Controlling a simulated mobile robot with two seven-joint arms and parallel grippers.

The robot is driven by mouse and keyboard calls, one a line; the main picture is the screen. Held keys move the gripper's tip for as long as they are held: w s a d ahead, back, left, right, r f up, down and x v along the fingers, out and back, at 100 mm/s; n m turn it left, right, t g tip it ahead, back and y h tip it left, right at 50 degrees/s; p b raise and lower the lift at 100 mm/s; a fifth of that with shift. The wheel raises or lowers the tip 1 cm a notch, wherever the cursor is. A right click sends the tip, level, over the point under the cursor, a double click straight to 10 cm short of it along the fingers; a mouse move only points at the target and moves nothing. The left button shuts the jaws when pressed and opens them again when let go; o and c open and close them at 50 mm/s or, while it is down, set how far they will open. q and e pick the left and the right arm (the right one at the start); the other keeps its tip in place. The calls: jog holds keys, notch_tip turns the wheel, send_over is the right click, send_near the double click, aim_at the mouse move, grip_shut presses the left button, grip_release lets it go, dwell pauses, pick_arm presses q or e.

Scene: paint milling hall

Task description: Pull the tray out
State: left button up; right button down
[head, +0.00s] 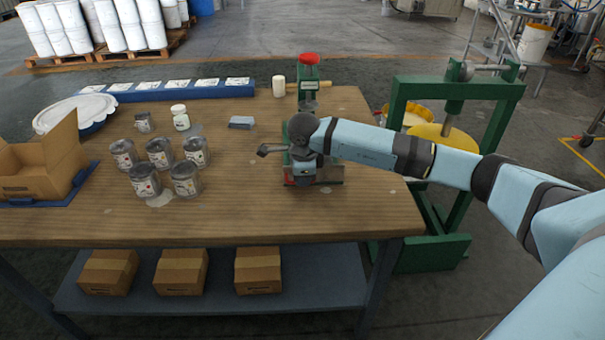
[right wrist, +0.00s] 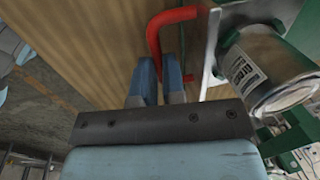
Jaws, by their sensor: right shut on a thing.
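The tray is a thin grey plate with a red bar handle. In the right wrist view the tray's edge (right wrist: 213,45) stands right of my fingers, with the red handle (right wrist: 155,35) curving around their tips. A metal can (right wrist: 265,68) with a label is on the tray. My right gripper (right wrist: 161,65) is shut on the handle. In the head view the tray (head: 330,174) sits low at the front of a green machine (head: 309,85) on the table, largely hidden by my right wrist. My left gripper is not in view.
The wooden table (head: 240,210) is clear in front of the tray. Several labelled cans (head: 160,153) stand to the left, near a small grey block (head: 242,122). A cardboard box (head: 40,170) is at the far left. A green frame (head: 400,100) stands right of the table.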

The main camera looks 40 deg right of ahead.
jog(key=shift+s+a+f, duration=0.15)
jog(key=c, duration=1.2)
grip_release()
pick_arm(q)
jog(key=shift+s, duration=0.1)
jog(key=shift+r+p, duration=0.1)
jog(key=shift+p, duration=0.45)
pick_arm(e)
notch_tip(320, 180, up, 14)
jog(key=s+a, duration=0.1)
jog(key=s, duration=0.1)
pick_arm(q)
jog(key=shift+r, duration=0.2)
pick_arm(e)
jog(key=shift+s+a+f, duration=0.1)
